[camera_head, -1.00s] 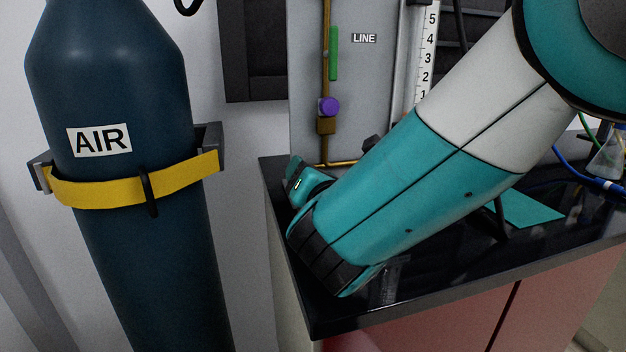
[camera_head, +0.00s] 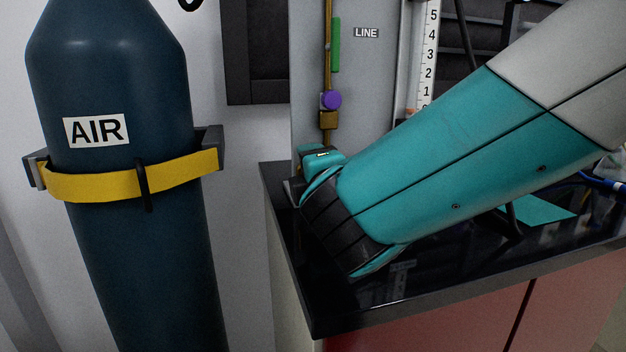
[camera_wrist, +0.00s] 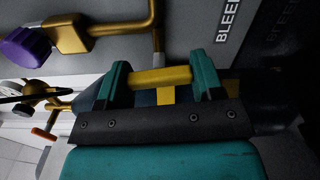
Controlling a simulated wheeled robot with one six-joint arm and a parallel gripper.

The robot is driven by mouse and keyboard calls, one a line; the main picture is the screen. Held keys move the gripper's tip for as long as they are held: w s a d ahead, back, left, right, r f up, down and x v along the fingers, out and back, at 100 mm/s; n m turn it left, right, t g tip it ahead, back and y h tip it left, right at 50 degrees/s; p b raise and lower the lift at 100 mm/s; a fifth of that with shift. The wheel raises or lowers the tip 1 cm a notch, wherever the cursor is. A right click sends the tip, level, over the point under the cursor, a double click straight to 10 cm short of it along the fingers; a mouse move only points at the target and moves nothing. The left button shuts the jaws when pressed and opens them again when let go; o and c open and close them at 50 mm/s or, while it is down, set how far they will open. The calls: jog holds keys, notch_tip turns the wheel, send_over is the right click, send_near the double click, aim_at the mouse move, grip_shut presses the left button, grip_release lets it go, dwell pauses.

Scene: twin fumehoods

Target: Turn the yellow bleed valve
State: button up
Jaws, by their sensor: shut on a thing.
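The yellow bleed valve (camera_wrist: 163,78) shows in the wrist view as a yellow bar handle with a yellow stem below it. My gripper (camera_wrist: 160,80) has its two teal fingers at either end of the bar, shut on it. A grey panel beside it carries a label reading BLEED (camera_wrist: 228,20), partly cut off. In the head view my teal and white arm reaches down to the bench by the panel, and it hides the valve and my fingertips.
A purple knob (camera_head: 330,100) sits on a brass pipe on the panel, below a LINE label (camera_head: 366,33). A dark blue AIR cylinder (camera_head: 130,230) with a yellow strap (camera_head: 100,184) stands left of the black bench top (camera_head: 330,305). A teal sheet (camera_head: 540,212) lies right.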

jog(key=shift+m+b, duration=0.3)
jog(key=shift+m, duration=0.4)
jog(key=o, duration=0.9)
jog(key=b+v, duration=0.3)
jog(key=v, duration=1.4)
jog(key=shift+s+d+r, duration=0.1)
jog(key=shift+s+r, duration=0.05)
jog(key=shift+s, duration=0.1)
